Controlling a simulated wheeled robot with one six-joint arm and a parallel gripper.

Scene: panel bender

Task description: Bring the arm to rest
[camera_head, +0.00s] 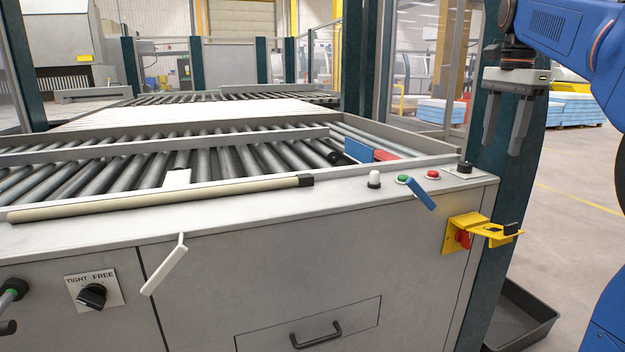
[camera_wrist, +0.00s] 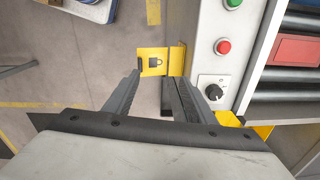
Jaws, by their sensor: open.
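My gripper (camera_head: 506,132) hangs from my blue arm at the upper right of the head view, fingers pointing down. Its two fingers are apart with nothing between them. It is to the right of the machine's front corner and above the yellow bracket (camera_head: 482,229), clear of both. In the wrist view the fingers of my gripper (camera_wrist: 156,78) are also spread.
A dark green post (camera_head: 490,190) stands close behind my gripper. The grey machine cabinet (camera_head: 270,265) carries buttons, a blue lever (camera_head: 415,192) and a red rotary switch (camera_head: 463,239). A black tray (camera_head: 520,318) lies on the floor. Open floor is at the right.

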